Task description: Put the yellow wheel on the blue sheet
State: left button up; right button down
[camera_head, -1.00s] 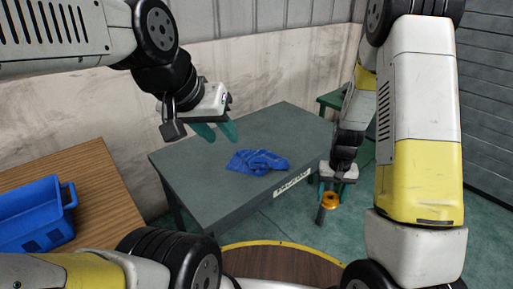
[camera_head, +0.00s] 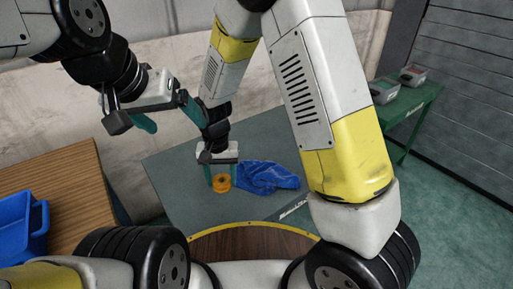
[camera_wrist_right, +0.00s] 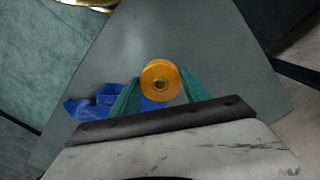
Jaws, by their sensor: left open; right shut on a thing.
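The yellow wheel (camera_head: 221,183) is between the fingers of my right gripper (camera_head: 221,176), which is shut on it just left of the blue sheet, over the grey-green table. In the right wrist view the wheel (camera_wrist_right: 161,80) sits between the two green fingertips (camera_wrist_right: 160,88). The blue sheet (camera_head: 268,176) lies crumpled on the table; it also shows in the right wrist view (camera_wrist_right: 92,106), partly hidden behind the gripper. I cannot tell the wheel's height above the table. My left gripper (camera_head: 168,112) is open and empty, raised to the left of the table.
The grey-green table (camera_head: 180,200) has free room around the sheet. A wooden table (camera_head: 75,190) with a blue bin (camera_head: 20,232) stands at the left. A green table (camera_head: 412,115) with two small bins (camera_head: 384,91) stands at the right.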

jog(key=w+d, duration=0.3)
jog(key=w+d+f, duration=0.1)
jog(key=w+d, duration=0.6)
jog(key=w, duration=0.1)
jog(key=shift+w+d+f, duration=0.15)
jog(key=shift+w+d, duration=0.05)
jog(key=shift+w+d+f, duration=0.1)
jog(key=shift+f, duration=1.7)
jog(key=shift+f, duration=0.3)
jog(key=shift+f, duration=0.3)
jog(key=c, duration=0.5)
grip_release()
jog(key=shift+r, duration=0.1)
